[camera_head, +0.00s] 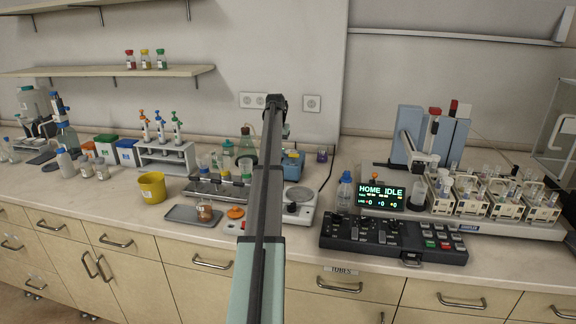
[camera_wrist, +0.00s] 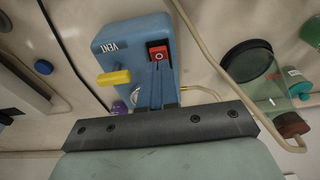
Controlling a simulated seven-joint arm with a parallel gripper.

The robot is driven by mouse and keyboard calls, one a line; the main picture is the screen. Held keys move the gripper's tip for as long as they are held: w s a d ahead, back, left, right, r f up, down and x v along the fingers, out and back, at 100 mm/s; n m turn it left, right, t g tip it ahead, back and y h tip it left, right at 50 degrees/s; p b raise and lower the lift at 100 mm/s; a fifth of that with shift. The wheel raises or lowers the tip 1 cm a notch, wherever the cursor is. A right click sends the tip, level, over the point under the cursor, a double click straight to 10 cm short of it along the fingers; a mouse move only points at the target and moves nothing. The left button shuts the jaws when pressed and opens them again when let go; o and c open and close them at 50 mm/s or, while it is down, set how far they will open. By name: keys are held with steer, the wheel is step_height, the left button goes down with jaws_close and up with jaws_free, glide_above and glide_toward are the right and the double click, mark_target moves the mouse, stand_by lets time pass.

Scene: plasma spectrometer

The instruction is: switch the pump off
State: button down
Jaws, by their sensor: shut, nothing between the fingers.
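The pump is a blue box (camera_wrist: 130,45) marked VENT in the wrist view. It has a red rocker switch (camera_wrist: 157,52) with a white O mark and a yellow lever (camera_wrist: 114,77) on its side. My gripper (camera_wrist: 161,66) is shut and empty, its fingertips at the lower edge of the red switch. I cannot tell whether they touch it. In the head view the blue box (camera_head: 293,162) shows just right of my arm, which hides part of it. The switch and my fingertips cannot be made out there.
A dark-lidded glass vessel (camera_wrist: 250,65) and a pale hose stand right of the pump in the wrist view. In the head view a white hotplate (camera_head: 299,200) stands in front of the box, and a black control panel (camera_head: 393,238) lies to the right.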

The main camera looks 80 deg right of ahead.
steer(key=shift+f, duration=1.05)
stand_by(0.9)
steer(key=shift+r, duration=3.5)
